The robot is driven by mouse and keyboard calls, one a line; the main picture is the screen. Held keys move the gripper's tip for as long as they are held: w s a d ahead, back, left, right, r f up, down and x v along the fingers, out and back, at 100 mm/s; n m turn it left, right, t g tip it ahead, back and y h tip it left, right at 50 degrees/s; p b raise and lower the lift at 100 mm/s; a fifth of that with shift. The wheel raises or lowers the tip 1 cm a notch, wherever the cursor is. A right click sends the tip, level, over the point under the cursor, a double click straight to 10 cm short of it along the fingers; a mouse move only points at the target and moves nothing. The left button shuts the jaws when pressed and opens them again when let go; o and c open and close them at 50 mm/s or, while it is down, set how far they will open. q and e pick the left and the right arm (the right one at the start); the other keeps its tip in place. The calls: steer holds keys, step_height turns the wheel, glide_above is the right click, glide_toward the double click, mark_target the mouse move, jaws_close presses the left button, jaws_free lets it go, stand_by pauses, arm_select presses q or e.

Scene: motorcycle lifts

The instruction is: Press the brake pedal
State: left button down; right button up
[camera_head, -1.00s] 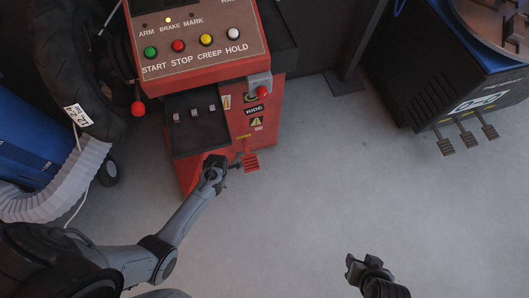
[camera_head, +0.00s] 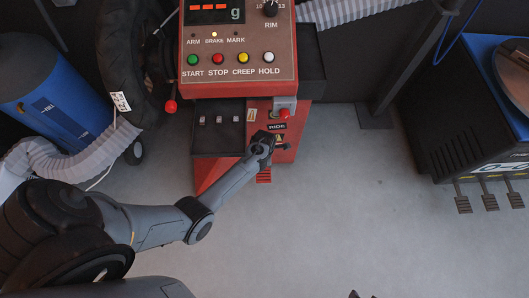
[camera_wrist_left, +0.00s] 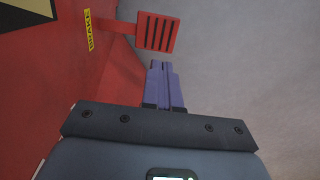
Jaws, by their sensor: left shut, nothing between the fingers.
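The red ribbed brake pedal (camera_head: 264,176) sticks out low from the front of the red machine (camera_head: 293,152). In the left wrist view the pedal (camera_wrist_left: 158,33) is on a short red arm beside a yellow BRAKE label (camera_wrist_left: 89,30). My left gripper (camera_head: 283,146) shows just above the pedal in the head view, partly covering the machine's front. In the left wrist view its two fingers (camera_wrist_left: 163,66) are together and empty, pointing at the pedal's near edge with a small apparent gap. Only the tips of my right gripper (camera_head: 360,295) show at the bottom edge.
The control panel (camera_head: 240,55) has several buttons, and a small lamp at BRAKE is lit. A black tray (camera_head: 219,127) sits left of the machine's front. Another machine at right has several grey pedals (camera_head: 488,199). The floor (camera_head: 350,220) between is clear.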

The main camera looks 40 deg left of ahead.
arm_select(q)
steer(key=b, duration=0.9)
glide_above(264, 175)
step_height(264, 175, down, 12)
steer(key=shift+s+a+r, duration=0.1)
steer(key=shift+a+r, duration=0.05)
steer(key=shift+f+b, duration=1.15)
steer(key=shift+b, duration=0.05)
